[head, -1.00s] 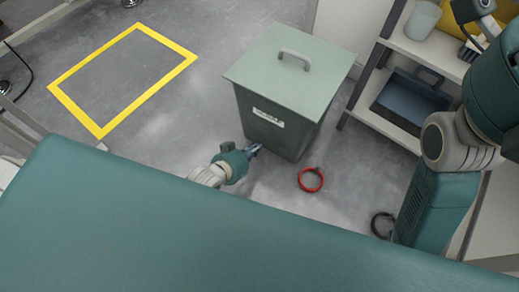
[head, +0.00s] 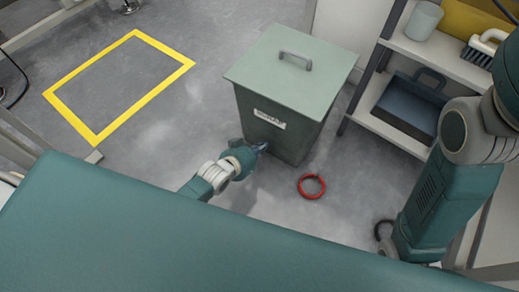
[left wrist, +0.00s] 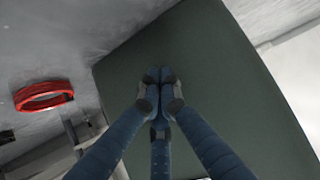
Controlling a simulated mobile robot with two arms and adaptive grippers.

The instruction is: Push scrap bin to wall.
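The grey-green scrap bin (head: 280,125) stands upright on the floor in the upper middle of the head view. It has a lid with a grey handle and a white label on its front. My left gripper (head: 263,146) is low at the bin's front face. In the left wrist view its fingertips (left wrist: 160,76) are together with nothing between them, in front of the dark bin face (left wrist: 205,70). Whether they touch it I cannot tell. My right arm shows at the right of the head view, but its gripper is out of view.
A pale wall panel (head: 345,25) is behind the bin. A shelf unit (head: 393,118) with a dark blue bin (head: 412,102) stands close on the right. A red ring (head: 311,187) lies on the floor near the bin. A yellow floor outline (head: 165,48) surrounds clear floor at left.

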